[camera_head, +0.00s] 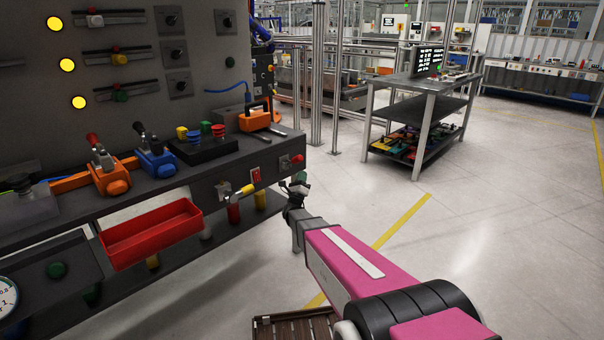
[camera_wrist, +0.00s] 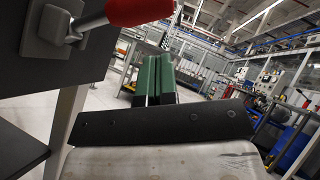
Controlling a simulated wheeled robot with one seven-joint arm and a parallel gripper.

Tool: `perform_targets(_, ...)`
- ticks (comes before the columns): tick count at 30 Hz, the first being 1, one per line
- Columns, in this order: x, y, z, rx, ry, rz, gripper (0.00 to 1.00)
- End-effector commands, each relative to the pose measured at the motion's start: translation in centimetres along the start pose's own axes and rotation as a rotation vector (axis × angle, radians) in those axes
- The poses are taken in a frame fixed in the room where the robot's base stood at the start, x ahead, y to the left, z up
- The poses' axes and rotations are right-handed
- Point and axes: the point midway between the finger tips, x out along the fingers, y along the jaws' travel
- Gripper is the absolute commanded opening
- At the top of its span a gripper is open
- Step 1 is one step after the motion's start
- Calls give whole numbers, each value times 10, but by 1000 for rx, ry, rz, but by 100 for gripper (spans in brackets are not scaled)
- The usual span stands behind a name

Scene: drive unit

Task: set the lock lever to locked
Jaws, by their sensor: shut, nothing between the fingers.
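A lever with a red handle (camera_head: 298,159) sits on a grey plate at the right end of the workbench's front face. In the wrist view a red handle (camera_wrist: 138,10) on a metal shaft comes out of a grey square plate (camera_wrist: 47,37) at the upper left. Another lever, with a yellow handle (camera_head: 241,194), is further left on the same face. I see no label telling which is the lock lever. My gripper (camera_head: 299,180) is just below and beside the red handle, apart from it. Its green fingers (camera_wrist: 155,70) are together and empty.
A red switch (camera_head: 256,174) sits between the two levers. A red tray (camera_head: 150,235) hangs on the bench front. Orange and blue clamps (camera_head: 155,160) stand on top. Open floor lies right of the bench, towards a grey table (camera_head: 428,82).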

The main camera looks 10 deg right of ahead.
Motion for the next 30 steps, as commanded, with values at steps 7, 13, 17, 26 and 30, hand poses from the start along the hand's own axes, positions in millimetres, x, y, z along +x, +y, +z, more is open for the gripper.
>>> perform_targets(7, -38, -1, -2, 0, 1, 2, 0)
perform_targets(13, -73, -2, -2, 0, 1, 2, 0)
perform_targets(17, -90, -3, -2, 0, 1, 1, 0)
perform_targets(26, -100, -2, -1, -49, 9, 57, 0)
perform_targets(30, -95, 3, 1, -176, 19, 201, 0)
